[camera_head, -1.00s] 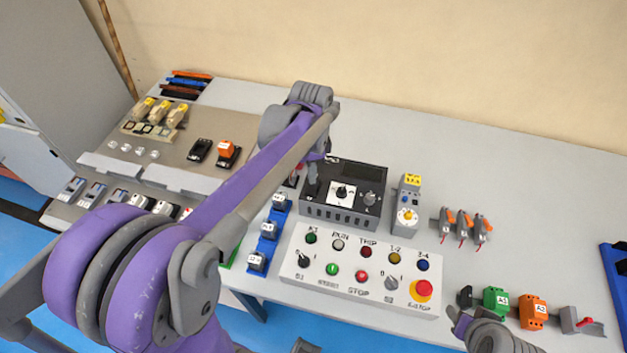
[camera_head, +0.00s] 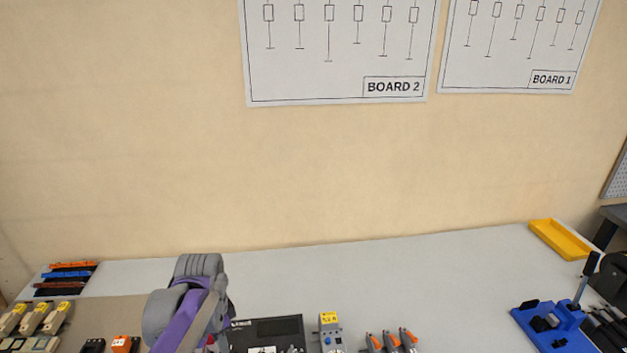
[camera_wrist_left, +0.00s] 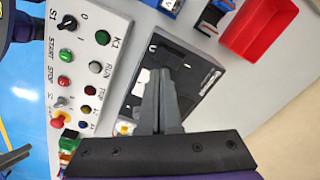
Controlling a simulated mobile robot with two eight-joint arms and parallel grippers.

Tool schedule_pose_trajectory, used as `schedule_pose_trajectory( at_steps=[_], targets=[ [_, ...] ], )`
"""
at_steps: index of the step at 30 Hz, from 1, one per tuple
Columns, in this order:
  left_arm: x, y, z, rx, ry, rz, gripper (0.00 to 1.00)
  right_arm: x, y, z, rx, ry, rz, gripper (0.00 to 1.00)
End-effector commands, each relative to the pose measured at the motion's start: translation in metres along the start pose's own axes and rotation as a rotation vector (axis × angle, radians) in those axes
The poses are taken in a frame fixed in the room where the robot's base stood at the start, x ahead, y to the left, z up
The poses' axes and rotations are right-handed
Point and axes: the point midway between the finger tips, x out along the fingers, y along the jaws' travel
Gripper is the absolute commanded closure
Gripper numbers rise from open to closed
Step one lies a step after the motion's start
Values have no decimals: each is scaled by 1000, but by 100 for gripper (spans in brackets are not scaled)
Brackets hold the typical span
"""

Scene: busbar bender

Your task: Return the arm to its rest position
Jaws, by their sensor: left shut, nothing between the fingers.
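My left arm (camera_head: 186,312) stands at the bottom of the head view, left of the dark control box (camera_head: 268,331). Its fingers are out of sight there. In the left wrist view my left gripper (camera_wrist_left: 163,76) is shut and empty. Its fingers overlap the face of the dark control box (camera_wrist_left: 203,110), hiding part of it; I cannot tell the gap between them. The white button panel (camera_wrist_left: 82,75) with its coloured buttons and knobs lies to the left in that view.
A red bin (camera_wrist_left: 256,26) shows at the top right of the wrist view. On the table are a grey device with a yellow label (camera_head: 330,334), orange-handled parts (camera_head: 392,341), a blue fixture (camera_head: 548,325) and a yellow tray (camera_head: 562,240). The table's back middle is clear.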

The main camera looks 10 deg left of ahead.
Motion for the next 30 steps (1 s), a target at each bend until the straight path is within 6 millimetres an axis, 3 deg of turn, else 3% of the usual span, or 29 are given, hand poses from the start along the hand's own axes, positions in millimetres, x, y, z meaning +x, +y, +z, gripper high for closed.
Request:
schedule_pose_trajectory(
  at_steps=[7,15,21,30],
  targets=[
    [-3,61,19,-275,129,-116,100,0,0,0,0,0,0,50],
    [18,123,43,-623,353,-186,100,0,0,0,0,0,0,50],
    [29,140,51,-748,444,-185,100,0,0,0,0,0,0,50],
    [30,142,51,-767,457,-184,100,0,0,0,0,0,0,50]
  ],
)
